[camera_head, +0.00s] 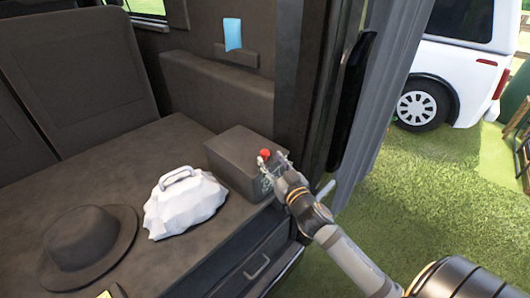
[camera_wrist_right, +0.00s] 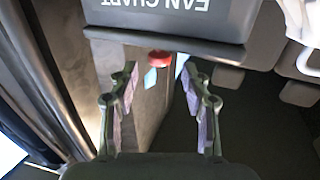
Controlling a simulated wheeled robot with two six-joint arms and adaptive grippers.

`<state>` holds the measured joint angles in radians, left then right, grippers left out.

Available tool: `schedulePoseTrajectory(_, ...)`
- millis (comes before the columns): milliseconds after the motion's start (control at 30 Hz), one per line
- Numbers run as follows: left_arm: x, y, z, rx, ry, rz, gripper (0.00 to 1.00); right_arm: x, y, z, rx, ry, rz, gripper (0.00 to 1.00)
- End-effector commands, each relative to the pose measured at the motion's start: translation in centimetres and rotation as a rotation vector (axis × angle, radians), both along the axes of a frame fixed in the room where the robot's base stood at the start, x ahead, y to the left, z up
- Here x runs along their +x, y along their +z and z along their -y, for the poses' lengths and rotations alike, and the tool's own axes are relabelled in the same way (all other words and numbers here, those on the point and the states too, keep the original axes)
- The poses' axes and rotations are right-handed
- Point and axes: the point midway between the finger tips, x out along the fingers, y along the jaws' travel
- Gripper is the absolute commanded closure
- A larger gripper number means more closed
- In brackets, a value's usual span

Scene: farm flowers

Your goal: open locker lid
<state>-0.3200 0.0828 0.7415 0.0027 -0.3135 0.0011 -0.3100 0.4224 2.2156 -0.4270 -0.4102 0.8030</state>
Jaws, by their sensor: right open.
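A dark grey box-shaped locker (camera_head: 235,155) stands on the vehicle's bench, and its flat top looks shut. A red knob (camera_head: 265,153) shows at its right end, by my right gripper (camera_head: 274,163). The gripper's fingers are spread and empty, close to the knob; I cannot tell whether they touch it. In the right wrist view the red knob (camera_wrist_right: 160,57) shows between and beyond the tips of the open right gripper (camera_wrist_right: 158,72). A dark panel (camera_wrist_right: 175,18) with upside-down white lettering lies past them. My left gripper is not in view.
A white bag (camera_head: 185,205) and a dark brimmed hat (camera_head: 90,245) lie on the bench left of the locker. A door pillar (camera_head: 305,80) rises behind my right gripper. A drawer handle (camera_head: 257,267) is below. Grass (camera_head: 430,200) lies open at right.

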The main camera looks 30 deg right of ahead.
Motion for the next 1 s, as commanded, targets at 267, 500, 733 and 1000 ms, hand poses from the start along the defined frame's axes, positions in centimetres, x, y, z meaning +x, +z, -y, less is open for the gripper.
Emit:
schedulePoseTrajectory(267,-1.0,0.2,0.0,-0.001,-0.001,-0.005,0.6,4.5,0.1,0.2,0.001,-0.001,0.0,0.52)
schedulePoseTrajectory(500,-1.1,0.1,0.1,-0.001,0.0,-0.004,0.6,5.2,0.0,0.2,-0.001,0.001,-0.001,0.52)
schedulePoseTrajectory(733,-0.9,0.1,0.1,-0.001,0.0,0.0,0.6,5.1,0.0,0.2,-0.002,0.0,-0.001,0.68)
schedulePoseTrajectory(1000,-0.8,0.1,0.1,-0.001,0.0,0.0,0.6,5.1,0.0,0.2,-0.001,0.0,-0.002,1.0)
